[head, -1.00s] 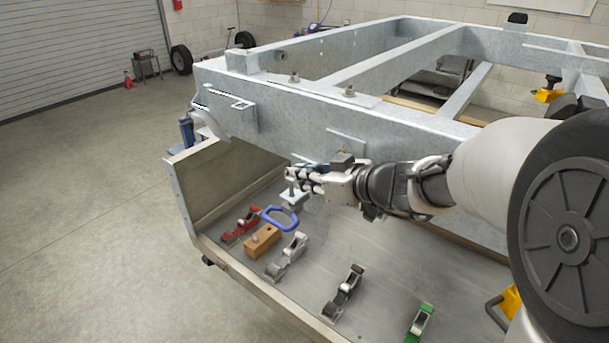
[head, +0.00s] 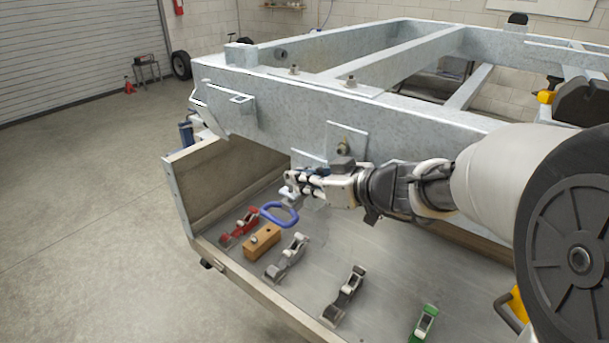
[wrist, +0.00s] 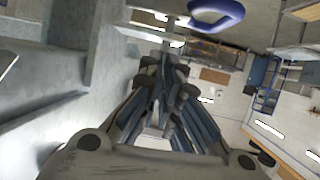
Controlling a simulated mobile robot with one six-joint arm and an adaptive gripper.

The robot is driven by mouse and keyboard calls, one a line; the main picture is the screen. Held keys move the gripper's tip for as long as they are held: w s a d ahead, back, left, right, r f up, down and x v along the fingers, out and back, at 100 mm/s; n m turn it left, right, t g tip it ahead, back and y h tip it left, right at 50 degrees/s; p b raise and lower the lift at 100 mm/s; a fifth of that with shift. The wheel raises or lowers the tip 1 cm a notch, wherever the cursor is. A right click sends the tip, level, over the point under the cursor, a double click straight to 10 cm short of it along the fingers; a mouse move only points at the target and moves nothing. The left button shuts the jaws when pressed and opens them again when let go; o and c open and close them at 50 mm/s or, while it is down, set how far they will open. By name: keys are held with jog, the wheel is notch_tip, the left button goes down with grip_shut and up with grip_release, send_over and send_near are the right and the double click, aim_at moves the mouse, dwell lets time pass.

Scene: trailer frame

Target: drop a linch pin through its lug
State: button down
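The linch pin shows as a blue loop handle (head: 279,215) with a metal part running up into my gripper (head: 293,184). My gripper is shut on it and holds it above the tray, in front of the galvanized frame beam. In the wrist view the fingers (wrist: 165,65) are close together, with the blue loop (wrist: 216,16) beyond them at the top. The pin's shank is mostly hidden by the fingers. A small bracket with an opening (head: 242,99) sticks out from the beam, left of my gripper. I cannot tell for sure which bracket is the lug.
A grey tray (head: 395,268) lies below with a wooden block (head: 262,241), a red latch (head: 240,228), a grey latch (head: 288,258), a dark latch (head: 345,295) and a green latch (head: 424,322). A bolted plate (head: 345,142) on the beam is close above my gripper.

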jog(key=shift+f+b, duration=0.4)
jog(key=shift+b, duration=0.05)
jog(key=c, duration=1.7)
grip_release()
jog(key=shift+d, duration=0.1)
jog(key=v, duration=1.2)
jog(key=shift+s, duration=0.1)
